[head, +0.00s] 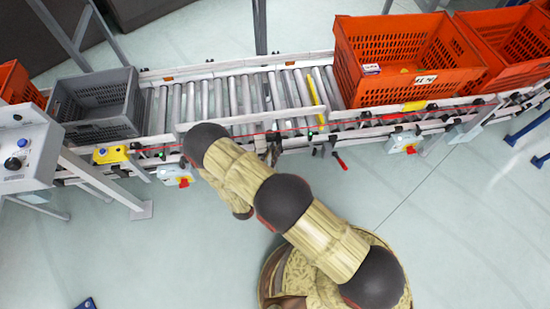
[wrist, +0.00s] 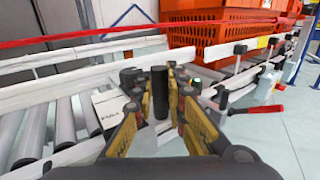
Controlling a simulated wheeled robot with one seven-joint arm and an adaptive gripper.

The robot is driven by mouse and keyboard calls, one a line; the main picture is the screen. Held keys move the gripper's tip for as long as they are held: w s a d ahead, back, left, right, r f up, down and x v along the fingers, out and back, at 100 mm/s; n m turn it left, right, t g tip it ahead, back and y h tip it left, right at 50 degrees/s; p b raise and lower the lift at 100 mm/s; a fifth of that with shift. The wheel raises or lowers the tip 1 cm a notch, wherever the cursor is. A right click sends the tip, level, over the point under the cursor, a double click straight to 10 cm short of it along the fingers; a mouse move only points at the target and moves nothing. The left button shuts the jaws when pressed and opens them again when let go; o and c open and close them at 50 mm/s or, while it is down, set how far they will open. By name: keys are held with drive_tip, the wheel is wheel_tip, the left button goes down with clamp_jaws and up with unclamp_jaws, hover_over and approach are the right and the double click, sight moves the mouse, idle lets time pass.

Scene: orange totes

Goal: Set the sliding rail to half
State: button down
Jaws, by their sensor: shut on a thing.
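The rail is a pale bar (head: 250,118) lying along the near side of the roller conveyor in the head view. In the wrist view a pale rail (wrist: 60,90) runs across behind my gripper. My gripper (wrist: 164,112) has its yellow-sided fingers closed around a black upright handle (wrist: 158,88). The handle's lower part is hidden between the fingers, so its joint to the rail cannot be seen. In the head view my arm covers part of the conveyor's near edge, and my gripper cannot be made out there.
A large orange tote (head: 400,75) stands on the rollers at the right, and a grey crate (head: 97,105) at the left. The rollers between are bare. A red-handled lever (head: 340,162) sticks out from the near edge. A control box (head: 25,150) stands at far left.

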drive_tip(key=shift+w, duration=0.1)
drive_tip(key=c, duration=1.8)
unclamp_jaws()
drive_tip(key=shift+a, duration=0.1)
drive_tip(key=v, duration=1.2)
